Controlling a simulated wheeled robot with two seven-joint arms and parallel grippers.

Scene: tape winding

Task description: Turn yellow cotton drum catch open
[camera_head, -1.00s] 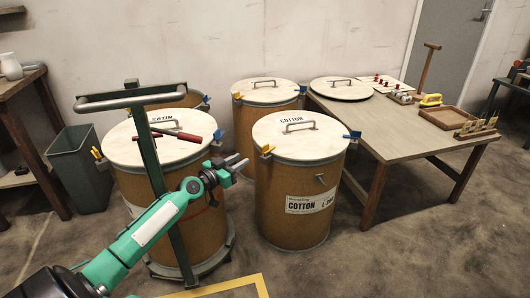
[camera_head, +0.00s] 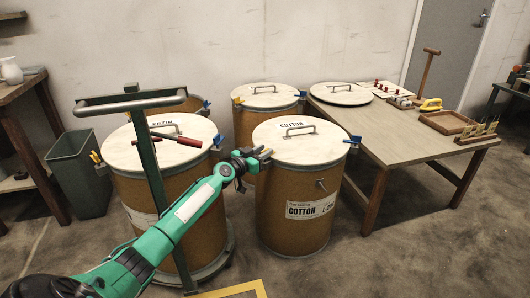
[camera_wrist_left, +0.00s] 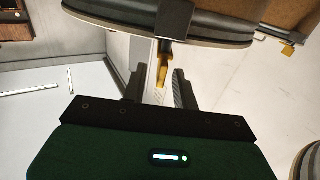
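The COTTON drum (camera_head: 290,190) stands at centre, brown with a pale lid (camera_head: 325,147) and a blue catch (camera_head: 354,140) on its right. My left gripper (camera_head: 266,154) is at the left of its rim, where it largely hides the yellow catch in the head view. In the left wrist view the yellow catch (camera_wrist_left: 163,62) hangs from the dark rim band (camera_wrist_left: 160,17), pointing between the two fingers of my left gripper (camera_wrist_left: 157,88). The fingers are apart, with a gap around the catch; contact cannot be told. My right gripper is not in view.
A SATIN drum (camera_head: 190,220) stands at left behind a green trolley post (camera_head: 155,180) with a handle. Another drum (camera_head: 262,103) stands behind. A table (camera_head: 385,135) with a loose lid (camera_head: 341,94) and trays is at right. A grey bin (camera_head: 77,165) is far left.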

